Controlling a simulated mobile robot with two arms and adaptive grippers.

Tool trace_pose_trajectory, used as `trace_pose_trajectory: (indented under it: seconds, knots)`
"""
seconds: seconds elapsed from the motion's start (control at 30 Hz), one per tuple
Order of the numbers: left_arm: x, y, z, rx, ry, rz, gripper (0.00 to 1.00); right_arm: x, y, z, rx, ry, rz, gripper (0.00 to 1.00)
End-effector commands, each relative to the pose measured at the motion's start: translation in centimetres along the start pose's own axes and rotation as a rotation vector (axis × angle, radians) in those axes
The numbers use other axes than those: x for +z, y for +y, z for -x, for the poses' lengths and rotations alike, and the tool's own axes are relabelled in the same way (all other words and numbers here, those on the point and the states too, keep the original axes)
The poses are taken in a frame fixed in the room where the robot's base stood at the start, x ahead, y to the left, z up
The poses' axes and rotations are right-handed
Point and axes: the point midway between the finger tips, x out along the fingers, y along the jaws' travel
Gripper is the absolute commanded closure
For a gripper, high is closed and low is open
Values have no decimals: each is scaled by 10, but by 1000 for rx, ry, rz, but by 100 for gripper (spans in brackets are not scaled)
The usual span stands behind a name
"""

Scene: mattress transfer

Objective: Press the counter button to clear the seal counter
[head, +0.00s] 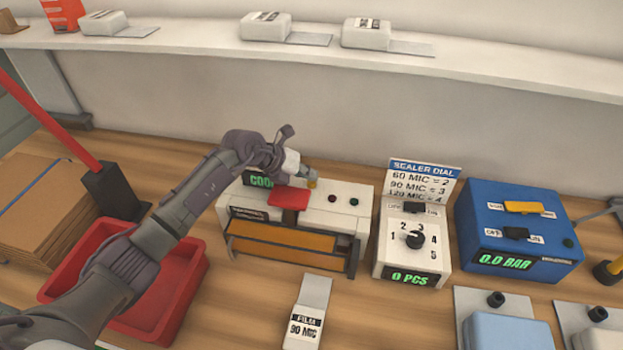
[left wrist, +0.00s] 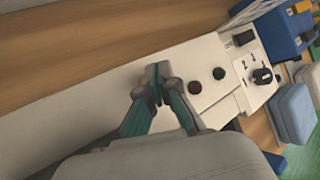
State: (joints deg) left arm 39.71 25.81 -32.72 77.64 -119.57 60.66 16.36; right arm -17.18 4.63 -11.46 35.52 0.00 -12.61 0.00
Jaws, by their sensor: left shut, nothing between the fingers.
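The white sealer (head: 322,220) stands on the bench with a red press handle (head: 289,198), a green display partly hidden by my arm, and dark red (head: 332,198) and dark green (head: 354,201) buttons. My left gripper (head: 311,180) is shut and empty over the sealer's top, left of these two buttons. A small yellow spot shows at its fingertips. In the left wrist view the closed fingertips (left wrist: 158,75) sit beside the dark red button (left wrist: 195,86); contact cannot be told. The white dial box (head: 405,245) reads "0 PCS". My right gripper is out of view.
A blue box (head: 518,235) reading "0.0 BAR" stands right of the dial box. A red crate (head: 185,300) lies under my left arm. A film packet (head: 307,315) lies in front of the sealer. A shelf (head: 210,35) runs behind.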

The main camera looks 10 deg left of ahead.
Motion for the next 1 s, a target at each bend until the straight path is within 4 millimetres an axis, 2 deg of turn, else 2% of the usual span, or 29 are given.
trace_pose_trajectory:
  seconds: [0.27, 0.73, 1.0]
  knots:
    - [3, -2, 2, -1, -5, -2, 100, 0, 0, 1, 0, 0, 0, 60]
    - [26, -24, 34, -1, -7, -4, 100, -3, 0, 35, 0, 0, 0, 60]
    - [28, -26, 36, -2, -7, -2, 100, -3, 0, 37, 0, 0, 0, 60]
